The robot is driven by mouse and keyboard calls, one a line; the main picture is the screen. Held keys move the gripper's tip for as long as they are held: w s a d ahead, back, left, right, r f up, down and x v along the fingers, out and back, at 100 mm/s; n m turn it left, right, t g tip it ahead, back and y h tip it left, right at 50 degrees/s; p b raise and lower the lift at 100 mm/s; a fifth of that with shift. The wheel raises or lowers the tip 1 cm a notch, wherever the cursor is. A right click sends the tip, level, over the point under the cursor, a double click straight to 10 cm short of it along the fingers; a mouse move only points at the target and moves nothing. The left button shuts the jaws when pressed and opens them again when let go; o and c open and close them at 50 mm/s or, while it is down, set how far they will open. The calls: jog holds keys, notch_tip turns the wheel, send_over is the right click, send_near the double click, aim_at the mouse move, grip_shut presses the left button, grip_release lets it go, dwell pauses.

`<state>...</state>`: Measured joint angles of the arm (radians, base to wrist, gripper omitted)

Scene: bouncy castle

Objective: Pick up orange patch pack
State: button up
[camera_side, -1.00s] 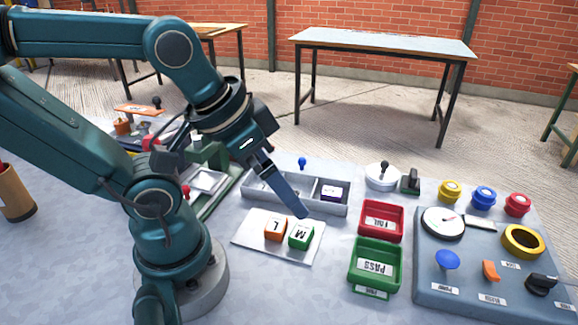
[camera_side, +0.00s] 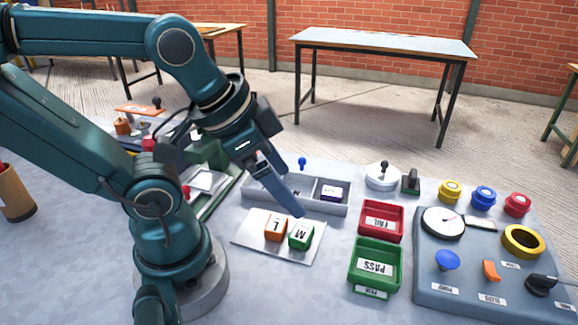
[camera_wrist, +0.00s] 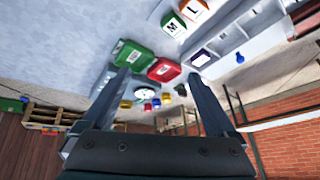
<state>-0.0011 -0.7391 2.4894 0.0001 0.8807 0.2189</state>
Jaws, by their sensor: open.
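The orange patch pack (camera_side: 275,228), marked L, lies on a pale plate (camera_side: 292,252) beside the green pack (camera_side: 301,236), marked M. In the wrist view the orange pack (camera_wrist: 195,10) is at the top edge, next to the green pack (camera_wrist: 173,24). My gripper (camera_side: 298,212) is above and just behind the two packs in the side view, angled down to the right. In the wrist view its two fingers (camera_wrist: 160,82) are spread apart with nothing between them.
A grey divided tray (camera_side: 330,208) behind holds a purple pack (camera_side: 331,192). The red FAIL bin (camera_side: 381,221) and green PASS bin (camera_side: 375,266) stand to the right. A control panel (camera_side: 440,295) with knobs is farther right. The table front is clear.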

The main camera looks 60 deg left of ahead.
jog(key=w+a+f+m+g, duration=0.2)
jog(key=w+a+f+m, duration=0.1)
jog(key=f+m, duration=0.15)
jog(key=m+g, duration=0.2)
jog(key=g, duration=0.1)
send_over(276, 224)
jog(key=shift+n, duration=0.25)
jog(key=f, duration=0.4)
jog(key=shift+w+d+f, duration=0.2)
jog(key=shift+w, duration=0.05)
jog(key=shift+s+a+f+g, duration=0.25)
jog(key=shift+f+g, duration=0.15)
jog(key=shift+f, duration=2.5)
jog(key=c, duration=1.4)
